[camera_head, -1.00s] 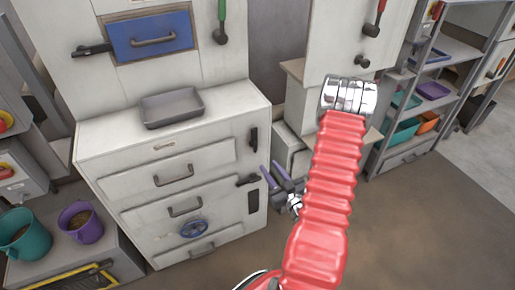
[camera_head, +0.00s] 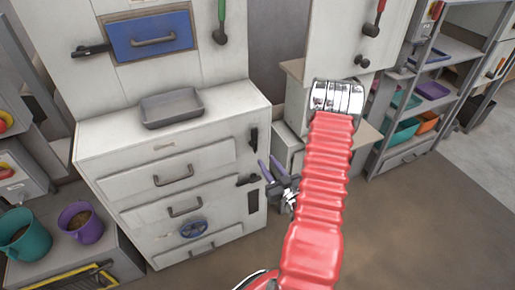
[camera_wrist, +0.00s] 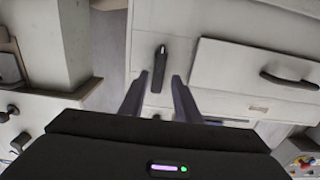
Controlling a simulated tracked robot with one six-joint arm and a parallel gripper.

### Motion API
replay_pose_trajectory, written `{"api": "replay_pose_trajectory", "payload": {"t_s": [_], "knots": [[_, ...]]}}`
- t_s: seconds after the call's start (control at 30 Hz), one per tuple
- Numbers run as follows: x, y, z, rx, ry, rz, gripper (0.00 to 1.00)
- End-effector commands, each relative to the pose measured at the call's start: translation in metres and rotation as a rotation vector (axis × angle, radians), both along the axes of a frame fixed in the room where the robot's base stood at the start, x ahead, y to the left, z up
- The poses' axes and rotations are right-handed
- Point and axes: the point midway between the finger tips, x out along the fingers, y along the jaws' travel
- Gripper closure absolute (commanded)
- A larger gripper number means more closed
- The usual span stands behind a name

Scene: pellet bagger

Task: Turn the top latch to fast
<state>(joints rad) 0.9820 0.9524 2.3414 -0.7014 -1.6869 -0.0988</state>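The top latch (camera_head: 253,138) is a short black handle on the right front edge of the white drawer cabinet, beside the top drawer. It stands upright, and a middle latch (camera_head: 247,180) below it lies about level. In the wrist view, which is upside down, the top latch (camera_wrist: 159,68) shows beyond and between my fingertips. My gripper (camera_head: 270,167) is open, its two purple-grey fingers apart with nothing between them, right of the cabinet and slightly below the top latch. It also shows in the wrist view (camera_wrist: 160,80). I see no contact with the latch.
A lower latch (camera_head: 253,199) sits below the middle one. A grey tray (camera_head: 172,108) rests on the cabinet top. Another black latch (camera_head: 90,51) is beside the blue panel (camera_head: 151,35). Shelves (camera_head: 420,90) stand at the right, and open floor (camera_head: 420,220) lies in front.

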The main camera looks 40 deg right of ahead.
Motion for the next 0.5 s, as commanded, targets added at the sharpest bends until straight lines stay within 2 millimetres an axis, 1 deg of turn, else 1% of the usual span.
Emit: {"api": "replay_pose_trajectory", "payload": {"t_s": [0.03, 0.1, 0.5], "knots": [[0.009, -0.001, 0.001, -0.002, -0.002, 0.004, 0.7], [0.019, -0.004, 0.001, -0.002, -0.003, 0.003, 0.7], [0.076, -0.021, 0.001, -0.001, -0.002, 0.002, 0.7]]}}
